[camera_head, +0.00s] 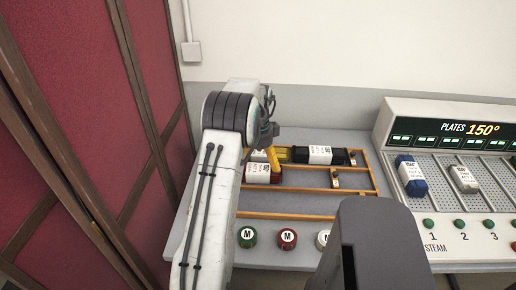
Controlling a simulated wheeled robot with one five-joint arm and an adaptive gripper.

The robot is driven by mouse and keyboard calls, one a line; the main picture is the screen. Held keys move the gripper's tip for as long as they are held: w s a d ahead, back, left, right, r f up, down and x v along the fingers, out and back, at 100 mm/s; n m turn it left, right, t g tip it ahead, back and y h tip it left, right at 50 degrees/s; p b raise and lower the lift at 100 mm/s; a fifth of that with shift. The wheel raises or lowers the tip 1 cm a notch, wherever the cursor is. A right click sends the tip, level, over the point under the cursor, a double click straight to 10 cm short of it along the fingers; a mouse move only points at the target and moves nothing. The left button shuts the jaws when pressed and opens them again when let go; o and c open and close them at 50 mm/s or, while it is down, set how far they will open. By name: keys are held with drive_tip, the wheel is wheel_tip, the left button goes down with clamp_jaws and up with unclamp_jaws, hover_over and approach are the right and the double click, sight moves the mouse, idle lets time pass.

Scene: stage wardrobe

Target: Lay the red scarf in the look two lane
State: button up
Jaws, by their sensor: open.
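A dark red roll with a white label, the red scarf (276,174), lies at the left of the middle lane of a wood-divided rack (340,190). My arm hides its left end. My gripper (273,160) is open, with a yellow finger pointing down at the red scarf. I cannot tell whether it touches the scarf. The lane numbers are too small to read, so I cannot tell which is look two. Small brass plates sit at the right of the upper and middle lanes.
A black roll with a white label (320,155) and a partly hidden yellow item lie in the upper lane. The front lane looks bare where visible. Green and red M-marked knobs (288,238) line the front edge. A steam-plate console (440,125) stands right, holding blue and grey items.

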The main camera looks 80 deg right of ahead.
sight(258, 171)
wheel_tip(258, 171, up, 7)
idle(0.4)
